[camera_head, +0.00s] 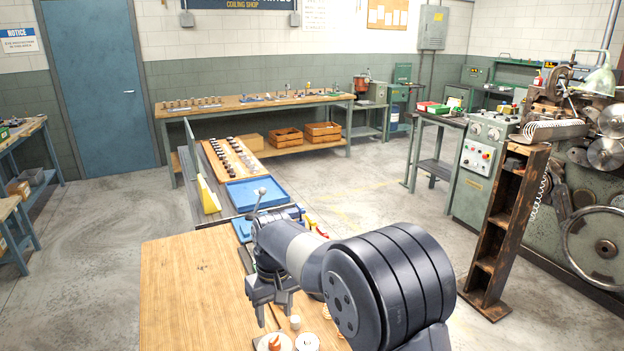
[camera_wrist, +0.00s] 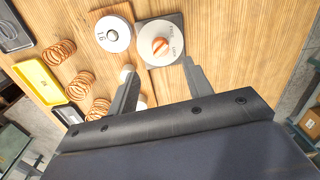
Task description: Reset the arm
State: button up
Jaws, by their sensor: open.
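My arm reaches out over the wooden bench (camera_head: 185,285) in the head view. My gripper (camera_head: 272,305) hangs above the bench, fingers pointing down, near its right edge. In the wrist view my gripper (camera_wrist: 158,85) is open, with two grey fingers apart and nothing seen between them but a bit of bench top. Past the fingertips lie a square plate with a white dial and orange knob (camera_wrist: 160,46) and a round metal weight marked 16 (camera_wrist: 113,34). Small pale cylinders show beside the left finger, partly hidden by it.
Several copper coil springs (camera_wrist: 80,85), a yellow tray (camera_wrist: 38,80) and a dark tray (camera_wrist: 12,30) lie left in the wrist view. A blue tray (camera_head: 256,192) lies beyond the bench. A coiling machine (camera_head: 490,165) stands right. Open floor (camera_head: 85,235) lies left.

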aim_at(275, 338)
jog(key=f, duration=0.4)
jog(key=f+p, duration=0.1)
jog(key=f, duration=0.3)
jog(key=shift+s+a+f, duration=0.2)
jog(key=shift+f, duration=0.2)
jog(key=shift+r+m, duration=0.15)
jog(key=shift+m, duration=0.75)
jog(key=m+p, duration=0.1)
jog(key=m, duration=0.3)
jog(key=shift+p, duration=0.4)
jog(key=m+p, duration=0.3)
jog(key=m, duration=0.4)
jog(key=shift+r+t, duration=0.1)
jog(key=shift+t, duration=0.3)
notch_tip(275, 338, up, 10)
jog(key=b, duration=0.1)
jog(key=shift+s+d, duration=0.2)
jog(key=shift+d+r, duration=0.1)
jog(key=shift+r, duration=0.1)
